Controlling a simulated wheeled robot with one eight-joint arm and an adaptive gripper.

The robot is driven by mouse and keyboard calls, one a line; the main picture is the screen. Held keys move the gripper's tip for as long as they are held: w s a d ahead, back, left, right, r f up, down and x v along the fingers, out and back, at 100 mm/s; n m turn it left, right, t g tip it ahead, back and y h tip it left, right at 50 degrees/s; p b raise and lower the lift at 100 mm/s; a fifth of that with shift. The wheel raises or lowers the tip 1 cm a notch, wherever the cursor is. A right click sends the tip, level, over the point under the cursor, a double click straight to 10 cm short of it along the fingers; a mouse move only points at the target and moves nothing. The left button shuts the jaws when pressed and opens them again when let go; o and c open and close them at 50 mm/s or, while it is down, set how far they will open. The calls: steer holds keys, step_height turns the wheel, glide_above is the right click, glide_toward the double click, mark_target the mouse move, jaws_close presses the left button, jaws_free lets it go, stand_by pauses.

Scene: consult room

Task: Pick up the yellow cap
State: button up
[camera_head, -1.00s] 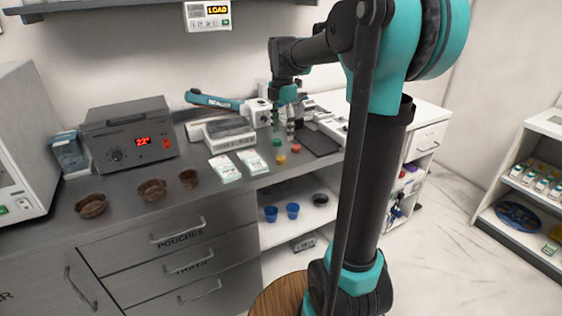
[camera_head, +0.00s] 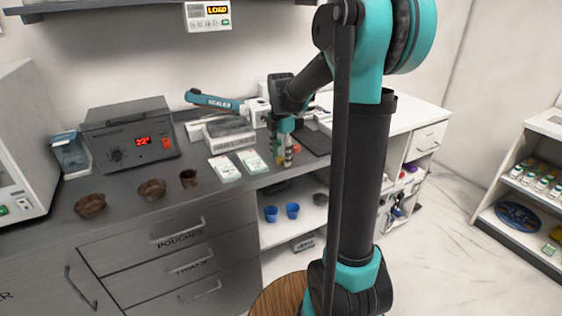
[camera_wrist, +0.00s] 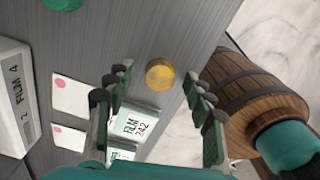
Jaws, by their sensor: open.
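The yellow cap (camera_wrist: 160,74) is a small round disc on the grey counter, seen from above in the wrist view. It appears between the fingertips of my gripper (camera_wrist: 157,80), which is open and empty, with a gap on both sides. In the head view my gripper (camera_head: 284,155) points down over the counter at the cap's place and largely hides the cap. I cannot tell exactly how high the fingertips are above it.
White pouches (camera_head: 224,168) lie to the left in the head view. A sealer (camera_head: 212,101) stands behind. Blue cups (camera_head: 292,210) are on the shelf below the counter edge.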

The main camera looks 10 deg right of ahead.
steer(key=c, duration=0.9)
steer(key=shift+c, duration=0.2)
